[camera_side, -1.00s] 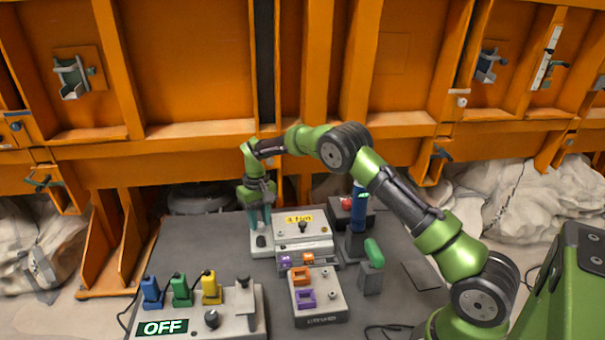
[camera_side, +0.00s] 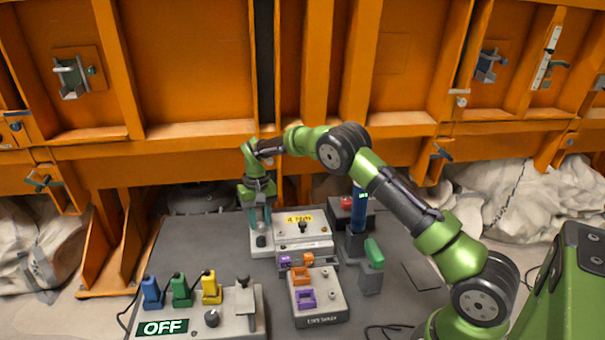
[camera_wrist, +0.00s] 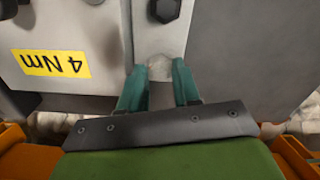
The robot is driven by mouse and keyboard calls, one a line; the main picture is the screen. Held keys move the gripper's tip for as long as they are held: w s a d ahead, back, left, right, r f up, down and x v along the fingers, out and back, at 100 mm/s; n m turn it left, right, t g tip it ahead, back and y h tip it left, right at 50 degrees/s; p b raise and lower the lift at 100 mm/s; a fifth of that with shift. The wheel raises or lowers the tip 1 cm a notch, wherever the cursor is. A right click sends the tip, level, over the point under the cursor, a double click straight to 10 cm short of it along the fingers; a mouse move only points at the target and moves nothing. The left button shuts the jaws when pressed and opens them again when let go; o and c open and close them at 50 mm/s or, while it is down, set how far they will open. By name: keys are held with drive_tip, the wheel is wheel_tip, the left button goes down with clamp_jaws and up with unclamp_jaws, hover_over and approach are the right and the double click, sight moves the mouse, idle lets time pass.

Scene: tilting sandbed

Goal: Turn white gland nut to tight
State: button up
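The white gland nut (camera_wrist: 160,68) is a pale round piece at the edge of a light grey block in the wrist view. My gripper (camera_wrist: 159,70) has teal fingers, one on each side of the nut, very close to it. I cannot tell whether they press on it. In the side view my gripper (camera_side: 261,229) points down over the left end of the grey fixture (camera_side: 311,223). The nut is not clear there. A yellow "4 Nm" label (camera_wrist: 51,64) is on the panel beside the nut.
A dark bolt head (camera_wrist: 165,9) sits just beyond the nut. Orange walls stand behind.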

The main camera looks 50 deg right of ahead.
drive_tip(key=o, duration=0.4)
drive_tip(key=shift+d, duration=0.1)
drive_tip(key=shift+d, duration=0.1)
